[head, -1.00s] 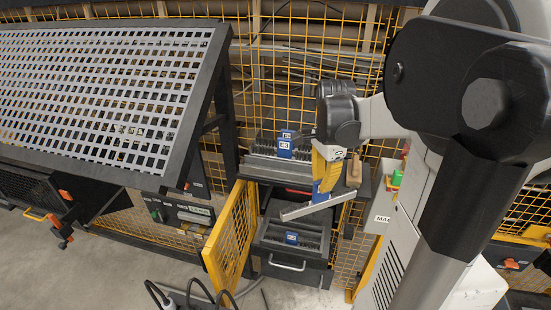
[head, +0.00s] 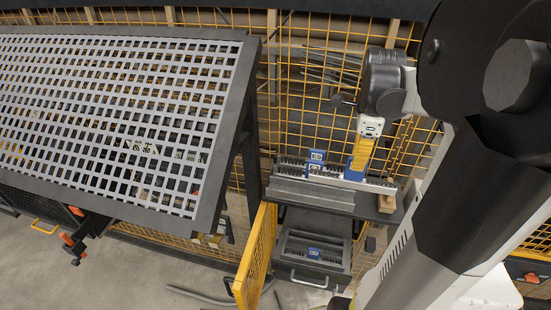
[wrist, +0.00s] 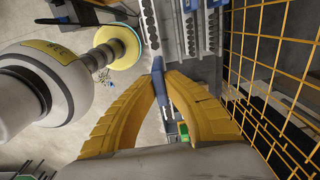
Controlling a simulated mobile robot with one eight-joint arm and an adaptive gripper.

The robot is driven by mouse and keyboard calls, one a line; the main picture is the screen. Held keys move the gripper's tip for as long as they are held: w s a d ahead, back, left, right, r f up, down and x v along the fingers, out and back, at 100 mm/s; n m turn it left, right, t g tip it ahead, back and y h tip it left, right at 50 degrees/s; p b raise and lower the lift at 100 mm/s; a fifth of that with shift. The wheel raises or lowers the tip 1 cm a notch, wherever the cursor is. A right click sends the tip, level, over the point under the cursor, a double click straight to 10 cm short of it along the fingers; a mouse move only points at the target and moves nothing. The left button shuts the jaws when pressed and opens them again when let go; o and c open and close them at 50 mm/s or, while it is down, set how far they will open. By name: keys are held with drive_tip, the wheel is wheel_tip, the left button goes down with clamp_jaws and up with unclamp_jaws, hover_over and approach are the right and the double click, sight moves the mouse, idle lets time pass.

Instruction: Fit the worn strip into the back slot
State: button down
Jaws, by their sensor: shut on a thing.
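My gripper (head: 358,160) has yellow fingers, which also show in the wrist view (wrist: 160,78). They are shut on the blue grip of a long light-grey strip (head: 376,183). The strip lies across the right part of a dark slotted rack (head: 290,162) on the cabinet top, roughly in line with it. I cannot tell whether it touches the rack or sits in a slot. Two blue tags (head: 316,156) stand on the rack, left of my gripper. In the wrist view the blue grip (wrist: 159,90) runs down between the fingertips; the back slot cannot be made out.
A wooden block (head: 386,203) stands at the cabinet's right end. Below is an open drawer (head: 314,268) with a blue-tagged piece in it. A yellow mesh door (head: 255,258) stands open at left. Yellow fence mesh (head: 300,60) rises behind. A large perforated table (head: 120,110) fills the left.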

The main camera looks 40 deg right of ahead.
sight(313, 176)
drive_tip(key=w+a+f, duration=0.1)
drive_tip(key=w+f, duration=0.1)
drive_tip(key=w, duration=0.1)
drive_tip(key=w+a+f, duration=0.2)
drive_tip(key=w, duration=0.1)
drive_tip(key=w+a+f, duration=0.2)
drive_tip(key=w, duration=0.2)
drive_tip(key=shift+f, duration=2.2)
drive_tip(key=shift+a, duration=0.1)
drive_tip(key=c, duration=1.6)
unclamp_jaws()
drive_tip(key=shift+f, duration=0.1)
